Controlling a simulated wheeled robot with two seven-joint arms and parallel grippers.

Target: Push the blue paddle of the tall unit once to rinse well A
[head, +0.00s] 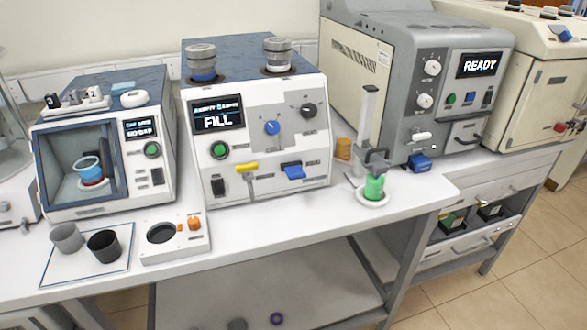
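The white unit with the blue top (310,95) stands in the middle of the bench, and its display (217,116) reads FILL. A blue paddle (294,172) sticks out low on the right of its front, and a yellow paddle (246,167) sits to the left of it. Two capped round wells stand on its top, one at the left (202,62) and one at the right (277,54). I cannot read which one is well A. Neither of my grippers is in view.
An open-chambered unit (75,132) stands left. Before it are a grey cup (67,238), a black cup (104,246) and a small white box (175,237). Right are a stand with a green vessel (374,188) and a grey unit reading READY (480,64). The front bench middle is clear.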

